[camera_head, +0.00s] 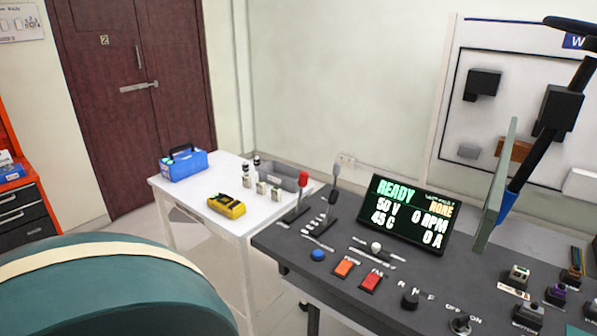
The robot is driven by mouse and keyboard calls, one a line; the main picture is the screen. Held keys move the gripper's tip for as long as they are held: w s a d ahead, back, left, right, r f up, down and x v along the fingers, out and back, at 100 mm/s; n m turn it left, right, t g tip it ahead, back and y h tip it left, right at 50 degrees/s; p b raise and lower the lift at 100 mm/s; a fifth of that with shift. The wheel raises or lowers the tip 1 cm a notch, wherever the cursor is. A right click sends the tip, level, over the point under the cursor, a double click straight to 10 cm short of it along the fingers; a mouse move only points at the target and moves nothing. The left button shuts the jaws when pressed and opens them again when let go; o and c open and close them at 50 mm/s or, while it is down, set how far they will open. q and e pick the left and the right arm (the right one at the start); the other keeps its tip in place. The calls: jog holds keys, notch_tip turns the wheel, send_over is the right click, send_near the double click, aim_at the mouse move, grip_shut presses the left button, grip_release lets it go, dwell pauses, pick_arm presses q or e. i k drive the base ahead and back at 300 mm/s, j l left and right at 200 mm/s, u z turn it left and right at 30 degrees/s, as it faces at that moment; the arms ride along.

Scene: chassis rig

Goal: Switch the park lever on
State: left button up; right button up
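Two upright levers stand at the left end of the dark console (285,242). One lever (303,180) has a red knob on top. I cannot read which one is labelled as the park lever. Both look nearly upright, leaning slightly right at the top. Neither of my grippers shows in this view, and nothing is seen touching the levers.
A lit display (408,215) reads READY. Blue (318,255), orange (344,268) and red (371,281) buttons lie in front. A black rod (535,150) and greenish panel (492,195) rise at right. A large teal rounded body (110,295) fills the lower left. A white table (190,208) stands behind.

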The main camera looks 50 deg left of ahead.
aim_at(303, 175)
jog(key=u, duration=1.5)
jog(key=j+z, duration=0.15)
jog(key=z, duration=0.2)
jog(key=i+j+z, duration=0.1)
jog(key=z, duration=0.3)
jog(key=j+z, duration=0.2)
jog(key=z, duration=0.15)
jog(key=j+z, duration=0.3)
jog(key=j, duration=0.2)
jog(key=k+j+z, duration=0.1)
jog(key=j+z, duration=0.15)
jog(key=j, duration=0.25)
jog(key=k+j, duration=0.1)
jog(key=j, duration=0.3)
jog(key=k+j+z, duration=0.1)
jog(key=j, duration=0.35)
jog(key=k+j, duration=0.1)
jog(key=j, duration=0.3)
jog(key=k+j+z, duration=0.1)
jog(key=j, duration=0.35)
jog(key=k+j, duration=0.1)
jog(key=j, duration=0.3)
jog(key=z, duration=0.05)
